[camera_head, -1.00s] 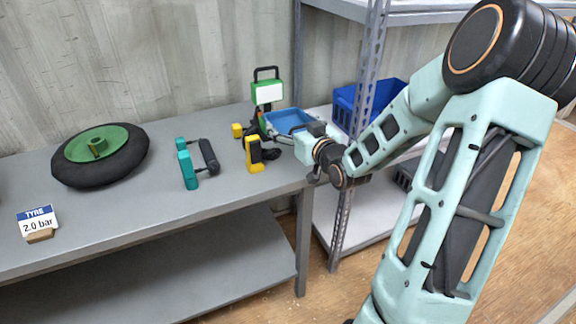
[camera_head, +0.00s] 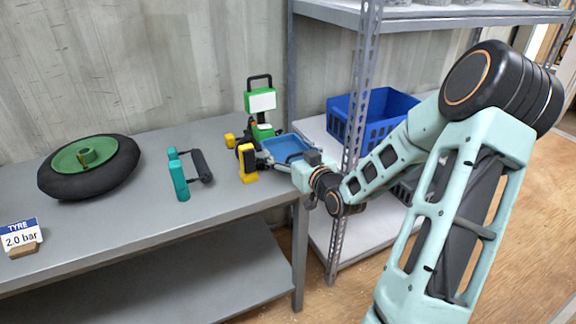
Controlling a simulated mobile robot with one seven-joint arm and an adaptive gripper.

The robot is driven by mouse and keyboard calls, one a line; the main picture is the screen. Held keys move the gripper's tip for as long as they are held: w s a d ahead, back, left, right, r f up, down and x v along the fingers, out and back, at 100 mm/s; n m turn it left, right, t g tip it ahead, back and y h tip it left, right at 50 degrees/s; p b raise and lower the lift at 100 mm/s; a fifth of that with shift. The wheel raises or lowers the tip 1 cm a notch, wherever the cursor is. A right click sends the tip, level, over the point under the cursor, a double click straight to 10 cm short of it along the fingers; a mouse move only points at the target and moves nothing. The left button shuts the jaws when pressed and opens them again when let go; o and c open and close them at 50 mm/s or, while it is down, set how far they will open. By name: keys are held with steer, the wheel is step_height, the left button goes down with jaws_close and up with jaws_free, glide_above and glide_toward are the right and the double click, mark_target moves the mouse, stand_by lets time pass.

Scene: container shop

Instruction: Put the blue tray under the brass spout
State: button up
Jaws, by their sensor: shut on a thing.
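The blue tray (camera_head: 289,148) is a shallow open tray at the back right end of the grey workbench. My gripper (camera_head: 268,160) is at the tray's near side, shut on it; the fingers are small and partly hidden, so the exact grip is unclear. I cannot tell whether the tray touches the bench. A green stand with a white panel (camera_head: 262,101) and a black handle is just left of and behind the tray. I cannot make out a brass spout for certain.
A yellow-and-black tool (camera_head: 247,164) stands close left of my gripper. A teal-and-black tool (camera_head: 180,176), a wheel (camera_head: 110,181) and a tyre sign (camera_head: 20,235) are farther left on the workbench (camera_head: 140,222). A shelf post (camera_head: 351,140) and blue crate (camera_head: 395,108) are right.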

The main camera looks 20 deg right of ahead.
steer(key=shift+f+b, duration=0.5)
steer(key=shift+f, duration=1.55)
steer(key=shift+f, duration=0.2)
steer(key=o, duration=1.2)
